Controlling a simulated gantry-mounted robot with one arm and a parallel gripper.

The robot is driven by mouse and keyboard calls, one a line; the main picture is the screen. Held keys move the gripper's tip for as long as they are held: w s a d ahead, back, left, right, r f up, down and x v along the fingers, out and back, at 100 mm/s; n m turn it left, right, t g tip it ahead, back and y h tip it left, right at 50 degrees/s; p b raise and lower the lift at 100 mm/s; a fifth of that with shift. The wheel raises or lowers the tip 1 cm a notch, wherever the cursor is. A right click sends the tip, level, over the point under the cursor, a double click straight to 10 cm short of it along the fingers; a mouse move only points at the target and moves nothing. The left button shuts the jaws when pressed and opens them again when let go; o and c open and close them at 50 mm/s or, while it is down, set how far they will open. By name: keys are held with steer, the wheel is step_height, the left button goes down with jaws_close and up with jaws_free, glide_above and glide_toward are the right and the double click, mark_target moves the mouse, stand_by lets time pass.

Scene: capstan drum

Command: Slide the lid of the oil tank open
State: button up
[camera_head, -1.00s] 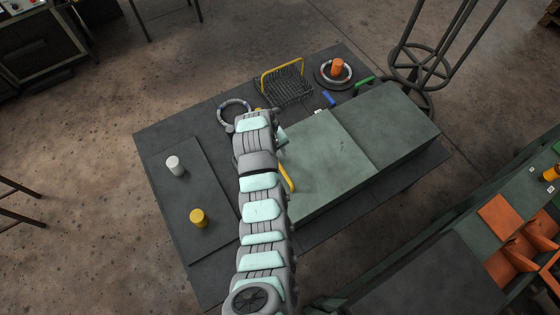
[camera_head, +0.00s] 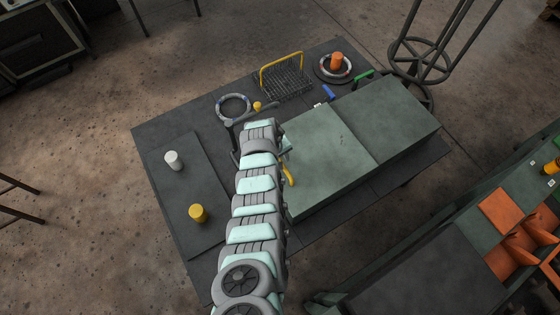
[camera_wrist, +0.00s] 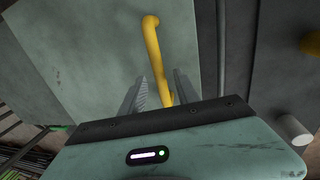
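The oil tank is a long green box (camera_head: 390,125) with a flat green lid on the table. The lid (camera_head: 320,155) covers its left part, with a seam across the top. A yellow bar handle (camera_head: 289,178) sits at the lid's left end. It also shows in the wrist view (camera_wrist: 152,45). My gripper (camera_wrist: 160,85) has its two grey fingers on either side of the handle. They look apart, with a gap on the left; contact on the right cannot be told. In the head view my arm hides most of the gripper.
A dark plate with a white peg (camera_head: 173,160) and a yellow peg (camera_head: 198,213) lies left of my arm. A ring (camera_head: 233,107), a wire basket (camera_head: 287,83) and an orange cylinder (camera_head: 337,61) stand along the back. Bare table lies before the tank.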

steer(key=shift+w+f, duration=0.1)
steer(key=shift+f, duration=0.3)
steer(key=shift+c, duration=0.4)
jaws_close()
stand_by(1.0)
